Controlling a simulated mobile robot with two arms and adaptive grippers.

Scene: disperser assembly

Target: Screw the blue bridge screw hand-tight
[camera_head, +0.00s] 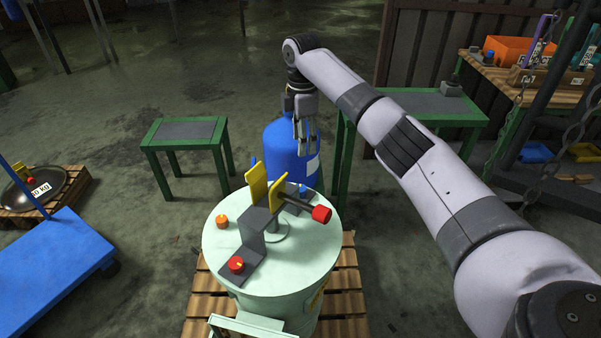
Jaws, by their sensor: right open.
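The blue bridge screw (303,189) shows as a small blue knob at the far right side of the dark grey bridge (255,220). My right gripper (307,150) hangs above and behind the blue screw, fingers pointing down, open and empty. It appears apart from the screw, in front of a blue barrel. How deep the screw sits cannot be told. My left gripper is not in view.
A red knob (321,214) sticks out to the right on a dark rod; a second red knob (236,265) and an orange one (222,221) are on the left. The blue barrel (282,160) stands behind the drum. A green table (185,130) stands back left.

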